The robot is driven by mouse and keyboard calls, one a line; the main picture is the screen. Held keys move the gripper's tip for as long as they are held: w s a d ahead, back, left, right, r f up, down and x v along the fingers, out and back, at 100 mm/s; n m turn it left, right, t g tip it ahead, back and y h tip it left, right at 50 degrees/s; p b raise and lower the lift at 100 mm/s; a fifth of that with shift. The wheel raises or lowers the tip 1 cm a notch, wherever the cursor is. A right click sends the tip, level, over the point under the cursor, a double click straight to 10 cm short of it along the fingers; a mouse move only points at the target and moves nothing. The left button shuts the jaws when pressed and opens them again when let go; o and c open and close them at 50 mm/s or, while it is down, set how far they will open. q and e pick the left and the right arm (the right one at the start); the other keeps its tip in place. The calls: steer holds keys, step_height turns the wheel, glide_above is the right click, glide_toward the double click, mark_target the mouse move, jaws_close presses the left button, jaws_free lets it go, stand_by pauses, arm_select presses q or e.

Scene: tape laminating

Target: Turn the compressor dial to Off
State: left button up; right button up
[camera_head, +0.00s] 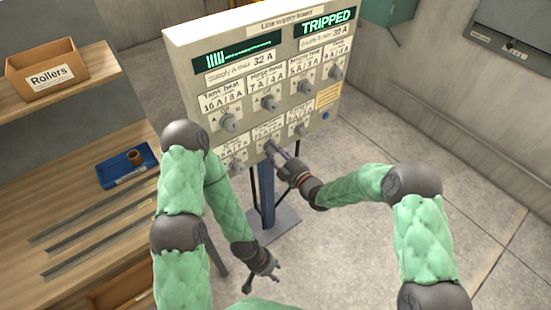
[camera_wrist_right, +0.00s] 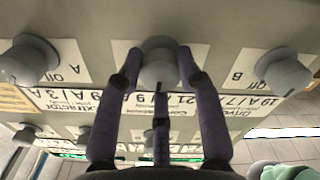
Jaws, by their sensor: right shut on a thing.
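The compressor dial (camera_wrist_right: 160,45) is a grey knob in the middle of the bottom row of the panel (camera_head: 180,62). In the right wrist view, which shows the panel upside down, my right gripper (camera_wrist_right: 160,68) has its purple fingers on both sides of this knob, shut on it. In the head view the right gripper (camera_head: 276,152) reaches the panel's lower edge and mostly hides the knob. The dial's position marks are covered or too small to read. My left gripper (camera_head: 262,282) hangs empty below the panel, its fingers spread.
Other dials flank the held one, the extractor dial (camera_wrist_right: 28,60) and another dial (camera_wrist_right: 284,72). The panel's display (camera_head: 326,23) reads TRIPPED. A wooden shelf with a Rollers box (camera_head: 48,72) and a blue tray (camera_head: 112,178) stands left. The floor at right is clear.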

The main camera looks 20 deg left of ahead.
steer(key=shift+f+n+b, duration=0.35)
steer(key=shift+n+b, duration=0.55)
steer(key=shift+b, duration=0.15)
steer(key=shift+d, duration=0.1)
steer(key=o, duration=1.1)
steer(key=shift+o, duration=0.2)
steer(key=shift+r, duration=0.15)
steer(key=v, duration=1.2)
